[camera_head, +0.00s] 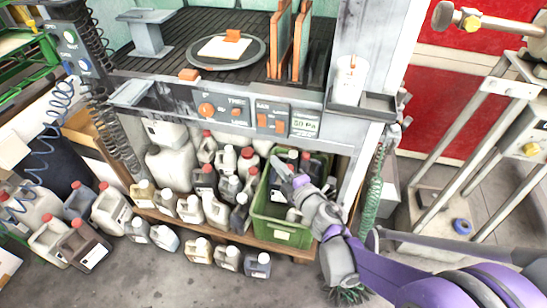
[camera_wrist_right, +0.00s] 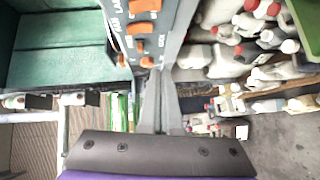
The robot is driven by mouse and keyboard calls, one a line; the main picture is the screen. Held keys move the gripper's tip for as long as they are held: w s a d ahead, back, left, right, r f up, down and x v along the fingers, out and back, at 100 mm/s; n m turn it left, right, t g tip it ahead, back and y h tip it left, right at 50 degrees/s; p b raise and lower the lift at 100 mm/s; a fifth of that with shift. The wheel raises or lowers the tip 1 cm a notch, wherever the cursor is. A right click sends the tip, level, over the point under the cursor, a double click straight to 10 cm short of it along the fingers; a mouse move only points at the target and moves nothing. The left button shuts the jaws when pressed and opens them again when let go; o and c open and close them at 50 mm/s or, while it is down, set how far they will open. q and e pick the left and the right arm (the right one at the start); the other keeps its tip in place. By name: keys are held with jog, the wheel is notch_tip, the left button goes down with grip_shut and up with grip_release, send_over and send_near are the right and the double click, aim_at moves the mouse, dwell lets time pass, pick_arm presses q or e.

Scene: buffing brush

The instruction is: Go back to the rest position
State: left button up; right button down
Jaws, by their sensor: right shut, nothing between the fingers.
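My right gripper (camera_head: 281,168) reaches in from the lower right of the head view on my purple and grey arm. Its fingers are together and empty, over the green crate (camera_head: 282,234) of bottles below the machine's front panel. In the right wrist view the two grey fingers (camera_wrist_right: 161,105) lie side by side with nothing between them. My left gripper is not in view. A dark bristly thing (camera_head: 350,296) shows at the bottom edge, partly hidden by my arm; I cannot tell what it is.
The machine's control panel (camera_head: 240,110) with orange knobs stands above the gripper. Several jugs and bottles (camera_head: 172,165) crowd the shelf and floor to the left. A white cup (camera_head: 350,78) stands on the right ledge. A metal frame (camera_head: 470,155) stands at the right. Bare floor lies at the lower left.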

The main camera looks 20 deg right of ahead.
dwell(0.4)
jog(key=s+d+f+m+g+h, duration=0.1)
jog(key=s+d+m+g+h, duration=0.5)
jog(key=s+m, duration=0.55)
jog(key=s+a+f+m+g+y, duration=0.2)
jog(key=s+a+f+m+g, duration=0.15)
jog(key=s, duration=0.45)
jog(key=s+a+f+m+g+y, duration=0.1)
jog(key=s+a+f+m+g, duration=0.25)
jog(key=s, duration=0.45)
pick_arm(q)
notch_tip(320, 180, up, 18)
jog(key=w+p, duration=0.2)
jog(key=p, duration=1.3)
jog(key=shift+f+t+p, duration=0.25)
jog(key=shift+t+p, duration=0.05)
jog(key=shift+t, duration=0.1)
pick_arm(e)
jog(key=w+r+t, duration=0.2)
jog(key=w+r, duration=0.1)
jog(key=r, duration=1.3)
jog(key=shift+a+r, duration=0.15)
jog(key=shift+r, duration=0.15)
